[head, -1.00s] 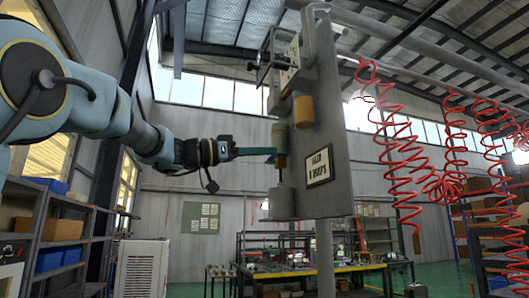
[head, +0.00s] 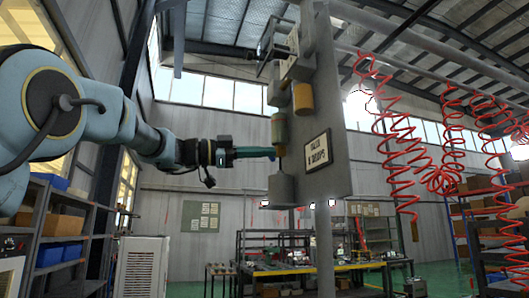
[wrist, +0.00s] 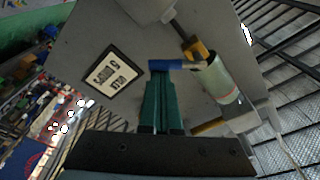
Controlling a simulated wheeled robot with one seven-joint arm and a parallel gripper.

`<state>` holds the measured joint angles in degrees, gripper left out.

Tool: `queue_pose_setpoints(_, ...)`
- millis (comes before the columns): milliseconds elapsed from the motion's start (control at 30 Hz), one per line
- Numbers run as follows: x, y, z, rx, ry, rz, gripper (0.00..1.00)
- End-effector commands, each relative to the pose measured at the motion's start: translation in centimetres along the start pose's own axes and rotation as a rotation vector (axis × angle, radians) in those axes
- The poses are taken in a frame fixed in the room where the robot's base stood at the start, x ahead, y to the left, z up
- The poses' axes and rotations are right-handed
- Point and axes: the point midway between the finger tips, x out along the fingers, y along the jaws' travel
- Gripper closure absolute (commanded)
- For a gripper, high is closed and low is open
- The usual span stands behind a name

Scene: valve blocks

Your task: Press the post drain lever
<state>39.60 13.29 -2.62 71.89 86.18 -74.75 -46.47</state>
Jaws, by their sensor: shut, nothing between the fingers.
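The blue lever (wrist: 166,64) shows in the wrist view as a short bar joined to a brass-yellow valve part (wrist: 197,50). This sits beside a pale cylinder (wrist: 219,82) on the grey panel (wrist: 82,38). My gripper (wrist: 160,73) is shut and empty, its green fingertips right at the blue lever and apparently touching it. In the head view my gripper (head: 275,153) points right at the panel (head: 328,110), just below the green-and-tan cylinder (head: 279,130) and above a grey block (head: 281,189). The lever cannot be made out clearly there.
A framed sign (head: 319,151) is on the panel, with a yellow cylinder (head: 303,98) higher up. Red coiled hoses (head: 395,150) hang to the right. Shelves (head: 60,220) stand left and a workbench (head: 310,266) stands behind. The space left of the panel below my arm looks open.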

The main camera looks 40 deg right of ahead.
Motion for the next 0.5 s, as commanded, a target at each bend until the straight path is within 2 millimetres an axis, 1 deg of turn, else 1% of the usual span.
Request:
queue_pose_setpoints(33, -0.1, 0.3, 0.5, 0.041, -0.002, 0.006, 1.00)
queue_pose_setpoints(500, -0.4, 0.4, 2.6, 0.474, -0.003, 0.068, 1.00)
